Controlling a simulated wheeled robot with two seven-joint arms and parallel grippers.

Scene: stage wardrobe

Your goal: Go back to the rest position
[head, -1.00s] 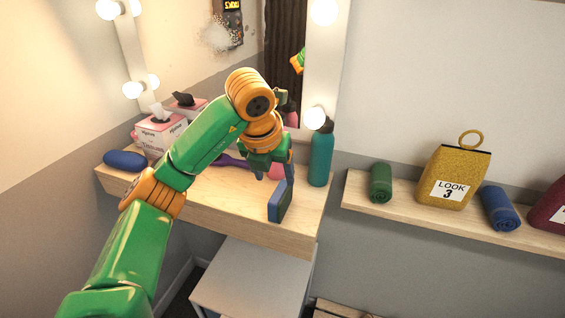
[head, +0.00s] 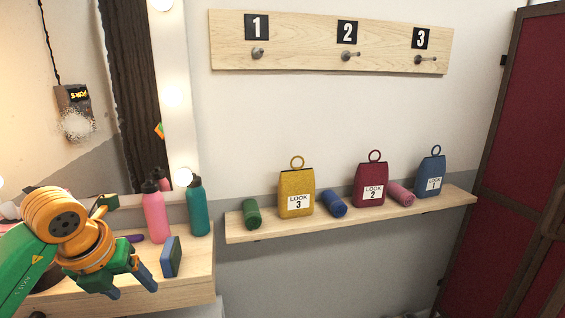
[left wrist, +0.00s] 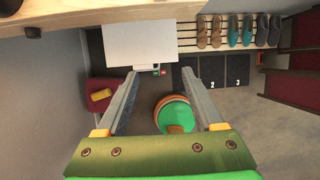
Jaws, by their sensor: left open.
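My left gripper (head: 133,288) is at the lower left of the head view, over the front of the wooden dressing table (head: 195,290). Its two fingers are apart with nothing between them. In the left wrist view the fingers (left wrist: 168,100) are spread and point down toward the floor, with no object held. A blue and dark sponge-like block (head: 171,257) stands on the table just right of the gripper, apart from it. My right gripper is in neither view.
A pink bottle (head: 155,214) and a teal bottle (head: 198,208) stand on the table. The wall shelf (head: 350,222) holds yellow, maroon and blue bags and several rolls. A numbered hook board (head: 300,50) hangs above. A dark red panel (head: 520,150) stands right.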

